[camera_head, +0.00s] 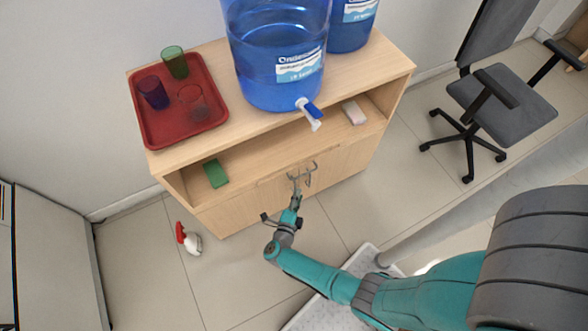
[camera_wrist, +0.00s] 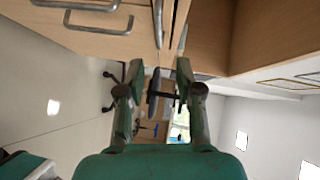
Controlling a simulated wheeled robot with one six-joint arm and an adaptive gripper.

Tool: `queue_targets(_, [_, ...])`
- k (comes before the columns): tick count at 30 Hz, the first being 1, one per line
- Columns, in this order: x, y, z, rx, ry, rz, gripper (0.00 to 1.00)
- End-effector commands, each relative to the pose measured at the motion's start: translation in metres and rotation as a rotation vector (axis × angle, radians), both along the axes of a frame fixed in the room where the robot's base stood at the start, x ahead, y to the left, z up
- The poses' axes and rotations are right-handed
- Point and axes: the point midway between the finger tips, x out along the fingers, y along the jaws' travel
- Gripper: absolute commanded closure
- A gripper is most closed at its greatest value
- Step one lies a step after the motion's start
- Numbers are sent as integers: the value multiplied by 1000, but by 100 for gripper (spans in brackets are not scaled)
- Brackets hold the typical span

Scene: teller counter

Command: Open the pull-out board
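The pull-out board looks like the thin wooden strip (camera_head: 262,182) below the open shelf of the wooden cabinet, and it looks pushed in. A grey bar handle (camera_head: 315,166) shows at the cabinet front by my gripper (camera_head: 296,184). In the wrist view a bar handle (camera_wrist: 158,22) stands just beyond my gripper (camera_wrist: 160,70), seen nearly end-on. The two fingers are apart with no handle visibly between them. Two more bar handles, an upper one (camera_wrist: 80,5) and a lower one (camera_wrist: 98,30), lie to the left on the door fronts. Contact cannot be told.
The cabinet top (camera_head: 215,65) holds a red tray (camera_head: 150,135) with cups and blue water bottles (camera_head: 275,75). A green sponge (camera_head: 216,174) and a pale block (camera_head: 354,112) lie on the shelf. A chair (camera_head: 500,98) is right.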

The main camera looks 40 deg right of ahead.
Motion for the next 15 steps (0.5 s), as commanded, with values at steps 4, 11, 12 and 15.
queue_targets(4, [2, -3, -3, 6, 0, -17, 65])
queue_targets(11, [13, -24, -5, 6, -2, -20, 65])
queue_targets(12, [16, -29, -6, 7, -1, -20, 65])
queue_targets(15, [24, -42, -8, 6, -1, -18, 65])
